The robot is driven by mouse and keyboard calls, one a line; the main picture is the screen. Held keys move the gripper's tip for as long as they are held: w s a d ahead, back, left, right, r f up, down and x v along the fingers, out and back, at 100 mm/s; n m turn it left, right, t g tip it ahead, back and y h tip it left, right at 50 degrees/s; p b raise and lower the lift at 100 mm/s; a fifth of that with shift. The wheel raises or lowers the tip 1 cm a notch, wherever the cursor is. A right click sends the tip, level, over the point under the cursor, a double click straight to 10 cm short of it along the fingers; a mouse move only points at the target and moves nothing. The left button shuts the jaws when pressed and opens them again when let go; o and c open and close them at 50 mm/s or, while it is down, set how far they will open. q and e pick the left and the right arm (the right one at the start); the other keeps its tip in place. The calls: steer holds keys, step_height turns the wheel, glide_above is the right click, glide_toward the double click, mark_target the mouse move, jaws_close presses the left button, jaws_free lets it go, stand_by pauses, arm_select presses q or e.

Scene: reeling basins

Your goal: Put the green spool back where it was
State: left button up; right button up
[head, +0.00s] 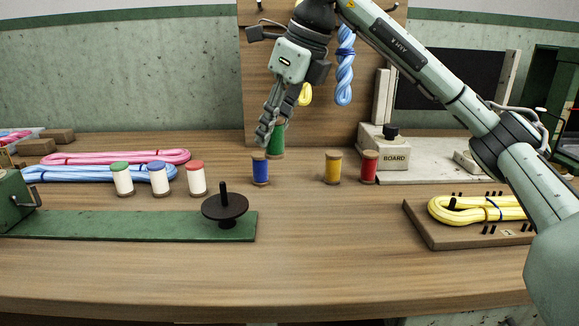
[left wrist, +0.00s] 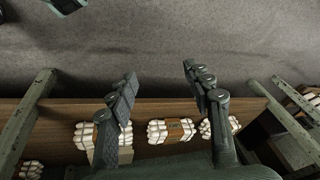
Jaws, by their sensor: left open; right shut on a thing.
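The green spool (head: 276,142) is in the head view at the middle of the table, just behind the blue spool (head: 260,170). My right gripper (head: 271,128) comes down from above and is shut on the green spool. Whether its base touches the table is hard to tell. A yellow spool (head: 333,168) and a red spool (head: 369,167) stand upright to the right, with bare table between the blue and yellow ones. My left gripper (left wrist: 165,85) shows only in the left wrist view; it is open and empty, above a wooden shelf.
White spools with green (head: 122,179), blue (head: 158,179) and red (head: 196,179) tops stand at left. A black disc with a peg (head: 225,207) is on a green plate (head: 130,227). A yellow skein (head: 470,208) lies on a pegged board at right. The front table is clear.

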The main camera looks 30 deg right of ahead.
steer(key=w+d+f, duration=0.1)
steer(key=d+f, duration=0.1)
steer(key=w+d+f, duration=0.2)
steer(key=d, duration=0.1)
steer(key=w+d+f, duration=0.1)
steer(key=d+f, duration=0.1)
steer(key=d, duration=0.1)
steer(key=shift+w+d+p, duration=0.25)
steer(key=shift+w+p, duration=0.05)
steer(key=shift+w, duration=0.1)
steer(key=shift+w+d+f, duration=0.1)
steer(key=shift+w+d, duration=0.05)
step_height(320, 180, down, 3)
steer(key=shift+f, duration=0.45)
arm_select(q)
steer(key=shift+s+f, duration=0.2)
steer(key=shift+f, duration=0.3)
steer(key=shift+s+f, duration=0.15)
steer(key=shift+f, duration=0.3)
steer(key=shift+f, duration=0.15)
arm_select(e)
steer(key=shift+f, duration=0.15)
steer(key=o, duration=1.2)
steer(key=shift+c, duration=0.2)
arm_select(q)
steer(key=shift+r, duration=0.35)
